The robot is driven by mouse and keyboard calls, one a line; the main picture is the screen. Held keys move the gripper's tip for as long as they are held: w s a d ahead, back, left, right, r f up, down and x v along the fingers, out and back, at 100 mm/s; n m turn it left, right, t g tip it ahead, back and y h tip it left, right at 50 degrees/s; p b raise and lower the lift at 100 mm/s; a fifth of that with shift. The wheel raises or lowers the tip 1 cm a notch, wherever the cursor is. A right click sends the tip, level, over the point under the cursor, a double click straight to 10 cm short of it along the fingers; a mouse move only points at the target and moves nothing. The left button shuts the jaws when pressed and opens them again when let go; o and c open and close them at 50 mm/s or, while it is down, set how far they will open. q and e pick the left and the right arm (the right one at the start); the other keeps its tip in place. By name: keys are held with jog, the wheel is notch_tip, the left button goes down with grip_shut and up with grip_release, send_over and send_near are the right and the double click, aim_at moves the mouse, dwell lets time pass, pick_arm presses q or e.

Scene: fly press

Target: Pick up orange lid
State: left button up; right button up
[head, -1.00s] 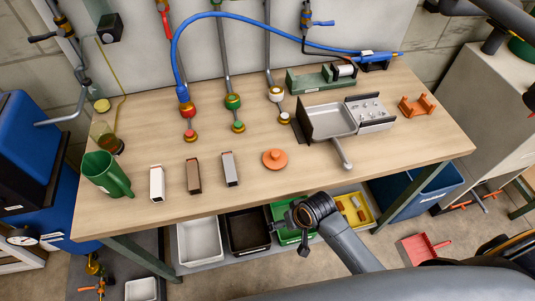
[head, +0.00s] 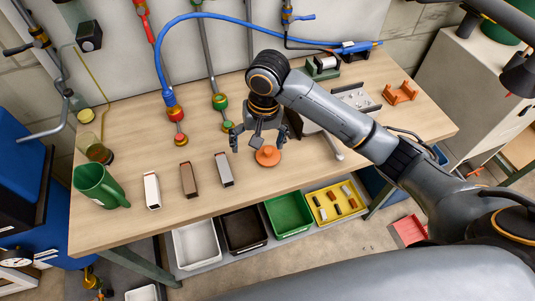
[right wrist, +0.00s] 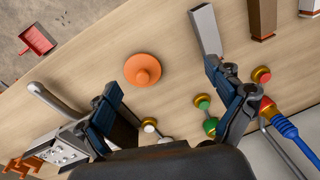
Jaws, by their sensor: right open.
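The orange lid (head: 267,156) lies flat on the wooden table, with a round knob on top. In the right wrist view the orange lid (right wrist: 143,70) shows whole, beyond the fingertips and between their lines. My right gripper (head: 259,143) is open above the table, right at the lid in the head view; its fingers point down. In the right wrist view the right gripper's fingers (right wrist: 162,80) are spread wide with nothing between them. My left gripper is not in view.
Three upright blocks, white (head: 152,190), brown (head: 188,180) and grey (head: 224,170), stand left of the lid. A green jug (head: 98,185) is at the left edge. A pan handle (head: 333,146) juts out right of the lid. Bins (head: 290,214) sit below the table's front edge.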

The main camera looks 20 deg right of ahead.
jog(key=w+d+r+m+h, duration=0.1)
jog(key=w+d+r+m, duration=0.15)
jog(key=d+r, duration=0.2)
jog(key=p, duration=0.1)
send_over(269, 150)
jog(key=f, duration=0.7)
jog(key=shift+w+f, duration=0.2)
jog(key=shift+f, duration=0.1)
notch_tip(269, 150, down, 4)
jog(key=shift+s+a+f+p, duration=0.1)
jog(key=shift+s+p, duration=0.05)
jog(key=shift+p, duration=0.85)
jog(key=shift+f, duration=0.55)
jog(key=c, duration=1.3)
jog(key=shift+s, duration=0.1)
grip_shut()
